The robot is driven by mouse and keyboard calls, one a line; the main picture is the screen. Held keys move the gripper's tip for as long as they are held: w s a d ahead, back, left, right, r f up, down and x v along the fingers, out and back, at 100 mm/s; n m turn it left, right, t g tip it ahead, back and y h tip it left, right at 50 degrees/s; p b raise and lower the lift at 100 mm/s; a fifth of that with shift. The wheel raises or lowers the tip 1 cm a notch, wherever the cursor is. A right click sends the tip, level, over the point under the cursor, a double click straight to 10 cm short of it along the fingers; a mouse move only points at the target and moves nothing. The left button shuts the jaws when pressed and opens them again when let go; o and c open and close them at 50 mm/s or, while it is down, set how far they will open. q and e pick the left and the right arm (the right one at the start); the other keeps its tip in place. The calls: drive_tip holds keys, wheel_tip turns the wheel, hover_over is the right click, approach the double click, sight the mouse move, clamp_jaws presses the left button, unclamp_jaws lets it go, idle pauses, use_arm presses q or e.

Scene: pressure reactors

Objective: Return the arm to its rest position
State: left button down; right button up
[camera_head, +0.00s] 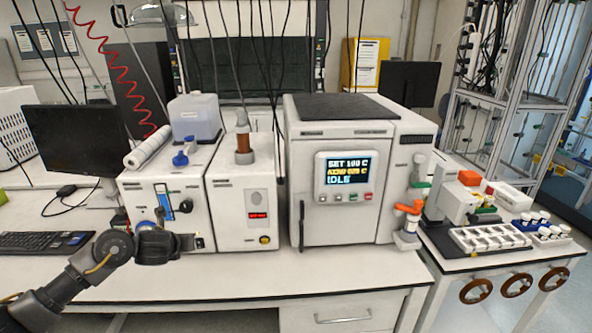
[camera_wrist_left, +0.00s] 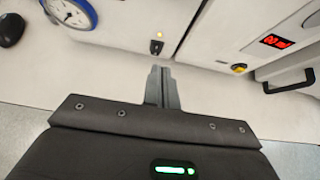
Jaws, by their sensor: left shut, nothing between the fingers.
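My left arm comes in from the lower left in the head view. Its gripper (camera_head: 198,241) is above the front part of the white bench, in front of the left white unit (camera_head: 180,205). In the left wrist view the two grey fingers (camera_wrist_left: 162,88) are together, with nothing between them. I cannot tell whether the fingertips touch the unit. My right gripper is in neither view.
A reactor (camera_head: 355,245) with a screen reading "IDLE" stands mid-bench. The pump unit with a red display (camera_head: 240,200) is beside it. A keyboard (camera_head: 45,242) and monitor (camera_head: 75,145) are at left. A side table at right holds a vial tray (camera_head: 490,240). The bench front (camera_head: 330,275) is clear.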

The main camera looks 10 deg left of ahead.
use_arm(q)
drive_tip(key=s+d+f+n+g+h, duration=0.1)
drive_tip(key=s+d+f+n, duration=0.45)
drive_tip(key=d, duration=0.25)
drive_tip(key=s+d+f+n+h, duration=0.1)
drive_tip(key=s+d+f+n, duration=0.45)
drive_tip(key=d+f, duration=0.2)
drive_tip(key=s+d+f+n+g+h, duration=0.1)
drive_tip(key=s+d+f+n+g, duration=0.2)
drive_tip(key=s+n, duration=0.9)
drive_tip(key=s+d+f+n+g+h, duration=0.1)
drive_tip(key=s+d+n+g, duration=0.4)
drive_tip(key=s, duration=1)
wheel_tip(320, 180, down, 29)
drive_tip(key=s+n+t+b, duration=0.1)
drive_tip(key=n+b, duration=0.1)
drive_tip(key=s+a+f+g+b, duration=0.1)
drive_tip(key=s+a+f+b, duration=0.1)
drive_tip(key=s+f, duration=1.4)
drive_tip(key=shift+s+a+f+y, duration=0.15)
drive_tip(key=shift+a+y, duration=0.1)
drive_tip(key=shift+y, duration=0.05)
